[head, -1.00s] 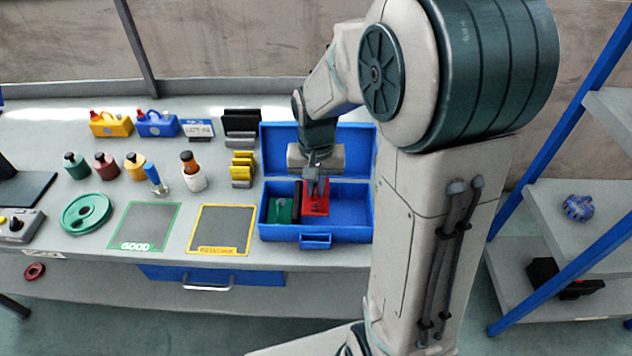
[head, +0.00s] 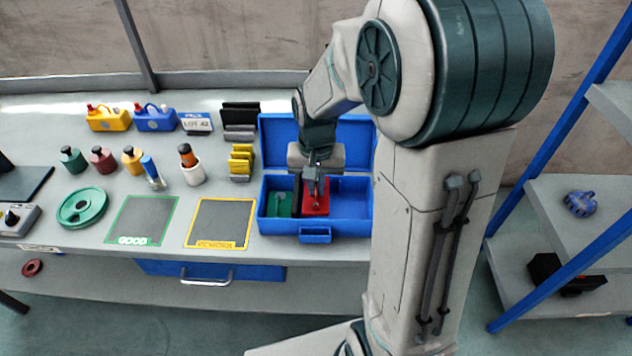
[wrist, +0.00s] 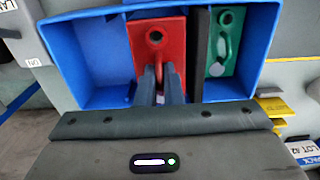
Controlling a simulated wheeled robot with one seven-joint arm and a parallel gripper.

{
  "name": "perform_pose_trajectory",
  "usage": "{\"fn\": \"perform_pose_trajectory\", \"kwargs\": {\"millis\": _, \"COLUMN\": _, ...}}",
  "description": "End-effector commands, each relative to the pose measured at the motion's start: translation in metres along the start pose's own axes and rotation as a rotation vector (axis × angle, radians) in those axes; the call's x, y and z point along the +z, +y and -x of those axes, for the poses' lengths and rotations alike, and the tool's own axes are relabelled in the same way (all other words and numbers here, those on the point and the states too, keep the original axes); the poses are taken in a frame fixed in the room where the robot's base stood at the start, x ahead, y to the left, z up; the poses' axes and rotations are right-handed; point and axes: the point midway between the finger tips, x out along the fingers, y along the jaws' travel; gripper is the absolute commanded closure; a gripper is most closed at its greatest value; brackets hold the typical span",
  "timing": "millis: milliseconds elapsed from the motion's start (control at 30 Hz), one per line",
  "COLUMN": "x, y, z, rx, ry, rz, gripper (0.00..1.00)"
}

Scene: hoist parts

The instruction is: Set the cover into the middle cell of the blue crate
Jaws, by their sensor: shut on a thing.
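The red cover (head: 317,206) is in the blue crate (head: 345,228), just beside the dark divider that borders the green part (head: 281,205). My gripper (head: 316,190) points down into the crate and is shut on the red cover's loop handle. In the wrist view the fingers (wrist: 159,82) close on that loop, and the red cover (wrist: 173,28) lies along the dark divider (wrist: 199,55). The green part (wrist: 232,25) is on the divider's other side. I cannot tell whether the cover touches the crate floor.
The crate's raised lid (head: 279,132) stands behind my gripper. The crate's cell on the head view's right (head: 350,197) looks empty. Yellow stacked parts (head: 241,162) and the yellow-edged mat (head: 219,222) lie left of the crate.

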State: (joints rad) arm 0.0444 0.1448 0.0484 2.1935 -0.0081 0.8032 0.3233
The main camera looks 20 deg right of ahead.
Motion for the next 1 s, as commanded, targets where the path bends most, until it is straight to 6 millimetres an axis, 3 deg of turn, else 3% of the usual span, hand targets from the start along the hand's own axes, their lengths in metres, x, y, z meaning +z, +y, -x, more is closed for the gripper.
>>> {"fn": "perform_pose_trajectory", "kwargs": {"millis": 200, "x": 0.0, "y": 0.0, "z": -0.019, "rx": 0.0, "ry": 0.0, "rz": 0.0, "gripper": 1.0}}
{"fn": "perform_pose_trajectory", "kwargs": {"millis": 600, "x": 0.0, "y": 0.0, "z": -0.02, "rx": 0.0, "ry": 0.001, "rz": 0.0, "gripper": 1.0}}
{"fn": "perform_pose_trajectory", "kwargs": {"millis": 1000, "x": 0.0, "y": 0.0, "z": -0.043, "rx": 0.0, "ry": 0.001, "rz": 0.0, "gripper": 1.0}}
